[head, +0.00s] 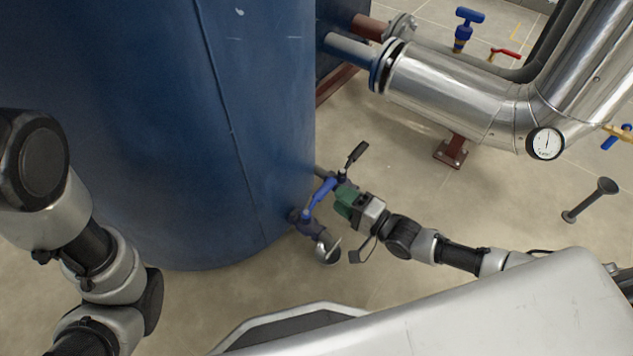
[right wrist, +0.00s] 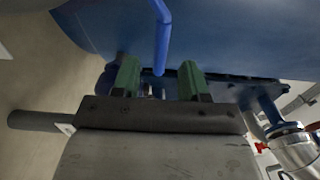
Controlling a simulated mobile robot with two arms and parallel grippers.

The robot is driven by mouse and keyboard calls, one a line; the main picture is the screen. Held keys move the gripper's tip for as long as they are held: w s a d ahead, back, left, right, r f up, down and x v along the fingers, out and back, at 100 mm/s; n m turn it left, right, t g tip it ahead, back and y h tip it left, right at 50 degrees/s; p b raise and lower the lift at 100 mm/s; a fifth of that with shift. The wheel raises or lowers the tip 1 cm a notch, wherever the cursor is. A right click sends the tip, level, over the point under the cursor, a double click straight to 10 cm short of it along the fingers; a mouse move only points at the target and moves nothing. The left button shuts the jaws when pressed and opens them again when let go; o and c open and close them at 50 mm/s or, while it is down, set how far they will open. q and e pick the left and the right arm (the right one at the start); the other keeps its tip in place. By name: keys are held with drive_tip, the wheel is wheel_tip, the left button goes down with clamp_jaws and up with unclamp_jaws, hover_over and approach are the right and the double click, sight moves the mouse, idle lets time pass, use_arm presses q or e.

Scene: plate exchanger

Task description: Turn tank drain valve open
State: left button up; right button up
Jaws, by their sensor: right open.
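The drain valve (head: 297,214) sits low on the right side of the big blue tank (head: 240,120) in the head view. Its blue lever handle (head: 319,197) slants up and to the right from the valve body. In the right wrist view the blue lever (right wrist: 162,40) comes down from the top edge toward the gap between my green fingers. My right gripper (head: 338,193) is open beside the lever's upper end; its fingers (right wrist: 158,78) stand apart. I cannot tell whether they touch the lever. My left arm shows at the left, but its gripper is out of view.
A short outlet with a light grey rim (head: 327,249) is below the valve. A silver insulated pipe (head: 450,90) with a gauge (head: 545,143) runs at the upper right. Another blue-handled valve (head: 467,25) and a red lever (head: 506,53) are at the back. Floor at right is mostly clear.

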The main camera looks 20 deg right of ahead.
sight(321, 186)
drive_tip(key=b+x, duration=0.2)
drive_tip(key=x, duration=0.4)
drive_tip(key=shift+w+f+b, duration=0.1)
drive_tip(key=shift+f+b, duration=0.05)
drive_tip(key=shift+b, duration=0.25)
drive_tip(key=shift+w+a+r, duration=0.2)
drive_tip(key=shift+w+a, duration=0.2)
drive_tip(key=shift+w, duration=0.05)
clamp_jaws()
